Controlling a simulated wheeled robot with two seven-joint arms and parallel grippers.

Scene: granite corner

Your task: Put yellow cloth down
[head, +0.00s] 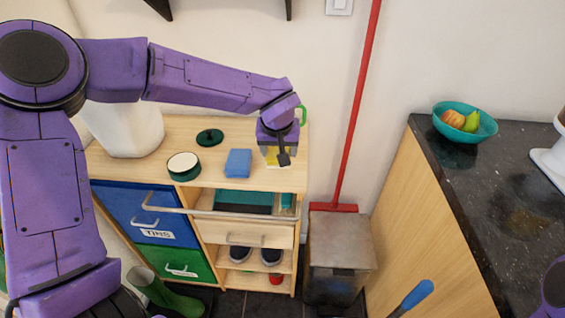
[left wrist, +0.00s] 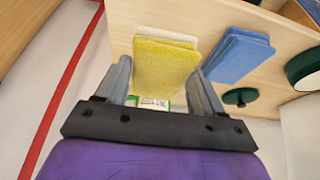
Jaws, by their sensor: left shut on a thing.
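The yellow cloth (left wrist: 165,68) is a folded rectangle with a pale layer along its far edge. It sits between the two fingers of my left gripper (left wrist: 158,72), which is shut on it. In the head view the left gripper (head: 282,152) is over the right end of the wooden cabinet top (head: 225,178), and a bit of yellow cloth (head: 271,159) shows beside it. I cannot tell whether the cloth touches the top. A blue folded cloth (head: 238,162) lies on the top to its left, apart from it. My right gripper is not in view.
A round green-rimmed tin (head: 184,166), a dark green lid (head: 210,137) and a white container (head: 128,130) stand on the cabinet top. A red-handled broom (head: 357,100) leans right of the cabinet, behind a grey bin (head: 340,240). A dark counter (head: 510,180) holds a fruit bowl (head: 465,121).

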